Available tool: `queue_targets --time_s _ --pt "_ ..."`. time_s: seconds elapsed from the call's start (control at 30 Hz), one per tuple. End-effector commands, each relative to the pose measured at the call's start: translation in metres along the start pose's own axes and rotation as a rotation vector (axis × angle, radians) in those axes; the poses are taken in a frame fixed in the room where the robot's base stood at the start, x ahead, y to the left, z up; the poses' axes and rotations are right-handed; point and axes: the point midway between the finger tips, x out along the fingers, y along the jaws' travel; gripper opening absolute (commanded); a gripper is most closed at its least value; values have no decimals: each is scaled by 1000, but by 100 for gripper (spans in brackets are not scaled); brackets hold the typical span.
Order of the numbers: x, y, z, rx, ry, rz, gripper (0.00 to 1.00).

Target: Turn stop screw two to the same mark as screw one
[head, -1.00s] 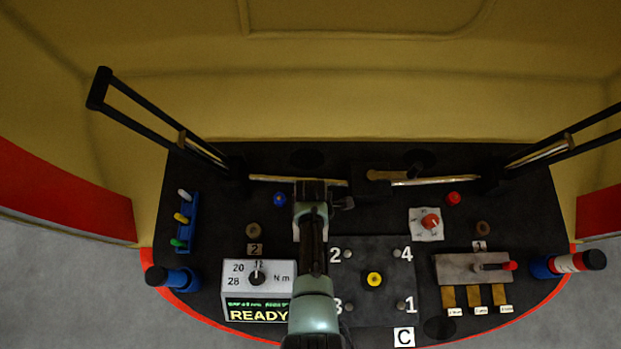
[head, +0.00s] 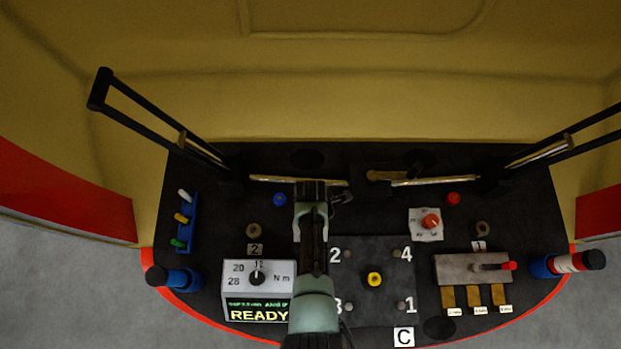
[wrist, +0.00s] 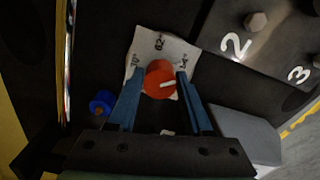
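An orange-red knob (wrist: 160,90) with a white pointer line sits on a white marked plate (wrist: 158,44) in the wrist view. My gripper (wrist: 162,72) has one blue finger on each side of this knob, and both appear to touch it. The pointer line points toward the right finger there. In the head view my arm hides this knob and most of its plate. A like red-orange knob (head: 431,221), on a white plate (head: 417,233) near the label 1, stands at the right. Its marks are too small to read.
A grey box reading READY (head: 258,304) stands left of my arm. A dark plate (head: 386,250) with bolts numbered 1 to 4 and a yellow centre lies to the right. A blue button (wrist: 102,103) is close to my left finger. Black bracket arms rise at both sides.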

Motion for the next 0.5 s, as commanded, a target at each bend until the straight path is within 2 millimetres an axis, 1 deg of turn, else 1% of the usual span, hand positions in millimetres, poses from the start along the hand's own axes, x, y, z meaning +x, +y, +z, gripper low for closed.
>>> queue_targets --time_s 0.03,0.1,0.13,0.4,0.5 --pt "0 0 0 1 0 0 62" --pt "0 0 0 1 0 0 74" --pt "0 0 0 1 0 0 77" --pt "0 0 0 1 0 0 77" --pt "-5 0 0 1 0 1 77"
